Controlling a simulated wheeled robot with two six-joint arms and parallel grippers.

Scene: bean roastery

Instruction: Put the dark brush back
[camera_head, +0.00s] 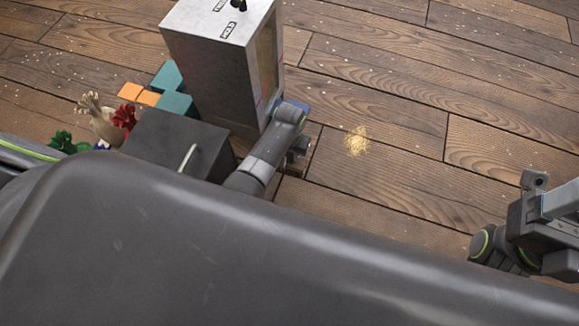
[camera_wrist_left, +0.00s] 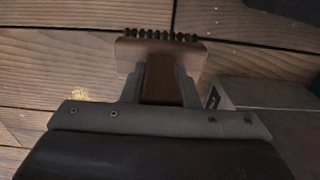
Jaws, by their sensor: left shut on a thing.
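The dark brush (camera_wrist_left: 129,51) shows in the left wrist view as a brown wooden block with a row of dark bristles on its far edge. My left gripper (camera_wrist_left: 162,70) is shut on its brown handle, with one finger on each side. In the head view my left gripper (camera_head: 297,152) hangs beside the tall metal box, mostly hidden by its own arm. The brush cannot be made out clearly there. My right arm is at the right edge, and its gripper's fingers are not clear.
A tall metal box (camera_head: 205,75) and a dark grey box with a light handle (camera_head: 165,140) stand at the left. Teal and orange blocks (camera_head: 170,78) and coral-like pieces (camera_head: 100,118) lie beyond. A pile of yellow crumbs (camera_head: 356,141) lies on the open plank floor (camera_head: 430,90).

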